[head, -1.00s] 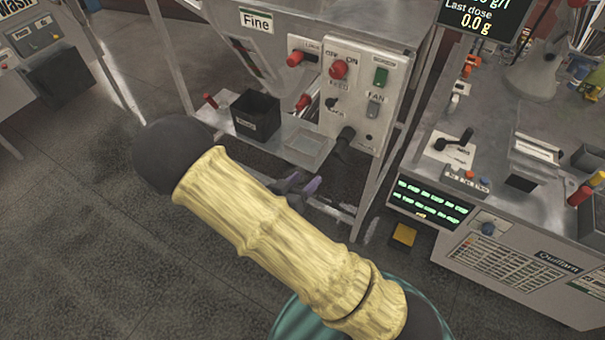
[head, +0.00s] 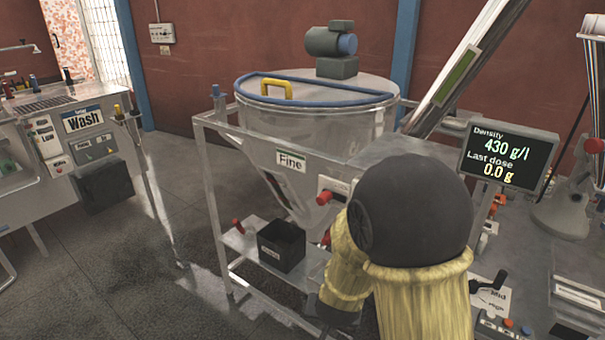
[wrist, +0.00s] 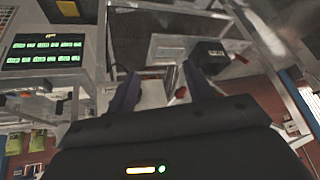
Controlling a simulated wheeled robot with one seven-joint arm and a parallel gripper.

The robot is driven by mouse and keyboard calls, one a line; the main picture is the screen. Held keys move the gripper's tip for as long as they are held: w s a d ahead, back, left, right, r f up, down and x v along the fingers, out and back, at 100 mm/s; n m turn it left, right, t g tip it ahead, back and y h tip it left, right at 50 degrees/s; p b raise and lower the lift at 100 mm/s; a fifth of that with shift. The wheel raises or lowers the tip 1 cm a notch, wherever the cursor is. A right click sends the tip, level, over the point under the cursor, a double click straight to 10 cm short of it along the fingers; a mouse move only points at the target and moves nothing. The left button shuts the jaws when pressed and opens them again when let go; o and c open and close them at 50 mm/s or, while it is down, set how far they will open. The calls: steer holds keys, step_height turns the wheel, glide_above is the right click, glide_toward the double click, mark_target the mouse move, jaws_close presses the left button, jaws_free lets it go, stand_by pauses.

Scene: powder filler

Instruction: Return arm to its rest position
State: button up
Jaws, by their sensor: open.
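My gripper (wrist: 160,95) shows in the wrist view with its two purple-grey fingers apart and nothing between them. In the head view my folded arm, with a dark round joint and yellow cover, stands in front of the powder filler and hides my gripper.
A display (head: 508,157) reads density 430 g/l and last dose 0.0 g. A wash station (head: 70,150) stands at the left. A bench with a lever (head: 490,283) is at the right. The floor (head: 110,270) between wash station and filler is clear.

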steer(key=s+d+r+n+g, duration=0.2)
steer(key=s+d+r+g, duration=0.2)
steer(key=s+d+r, duration=0.45)
step_height(320, 180, up, 14)
steer(key=s+p, duration=0.2)
steer(key=p, duration=1.3)
steer(key=shift+d+p, duration=0.15)
steer(key=shift+p, duration=0.2)
steer(key=shift+s+f, duration=0.1)
steer(key=shift+f, duration=0.05)
